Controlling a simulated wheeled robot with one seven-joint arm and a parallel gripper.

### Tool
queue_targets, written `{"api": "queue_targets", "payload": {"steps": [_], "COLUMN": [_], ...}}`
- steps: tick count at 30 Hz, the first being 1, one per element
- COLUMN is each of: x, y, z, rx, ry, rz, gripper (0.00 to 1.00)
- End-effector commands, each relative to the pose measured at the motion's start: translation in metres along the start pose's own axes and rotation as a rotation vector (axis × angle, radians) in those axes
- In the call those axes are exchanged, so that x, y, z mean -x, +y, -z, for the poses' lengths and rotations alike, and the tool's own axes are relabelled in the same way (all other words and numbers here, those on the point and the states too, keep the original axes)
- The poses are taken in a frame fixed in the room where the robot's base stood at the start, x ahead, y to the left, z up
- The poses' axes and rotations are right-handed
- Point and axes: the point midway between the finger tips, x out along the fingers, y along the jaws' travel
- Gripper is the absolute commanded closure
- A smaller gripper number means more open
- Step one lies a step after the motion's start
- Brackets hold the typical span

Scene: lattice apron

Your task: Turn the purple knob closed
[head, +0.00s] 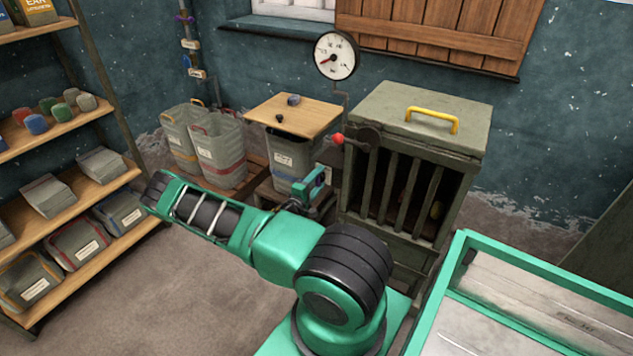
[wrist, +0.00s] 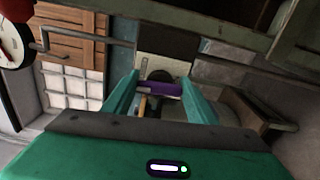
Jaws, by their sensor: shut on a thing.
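In the wrist view the purple knob (wrist: 160,88) shows as a short bar lying across the gap between the two green fingers of my gripper (wrist: 160,92). The fingers are shut on it, one at each end. A dark round part and a pale plate sit just behind the bar. In the head view my gripper (head: 322,174) is low between the lidded bin and the slatted cabinet; the knob between its fingers is hidden there. How far the knob is turned cannot be told.
The slatted cabinet (head: 425,130) with a red-tipped lever (head: 338,138) stands right beside my gripper. A grey bin (head: 290,165) under a wooden board (head: 296,117) is to the left. A gauge (head: 336,56) hangs above. Another purple fitting (head: 183,19) is on the wall pipe.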

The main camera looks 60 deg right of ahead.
Motion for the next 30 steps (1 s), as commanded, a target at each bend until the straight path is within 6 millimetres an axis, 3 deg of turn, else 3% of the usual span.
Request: {"api": "queue_targets", "payload": {"steps": [22,23,24,25,30], "x": [0.0018,0.0018,0.0017,0.0016,0.001], "y": [-0.0042,-0.0042,-0.0042,-0.004,-0.0026], "z": [0.0003,0.0003,0.0003,0.0002,0.0001], "rx": [-0.089,-0.089,-0.089,-0.089,-0.088], "ry": [0.001,0.001,0.0,0.0,0.0], "rz": [0.008,0.008,0.008,0.008,0.005], "gripper": [0.71,0.44,0.34,0.3,0.3]}}
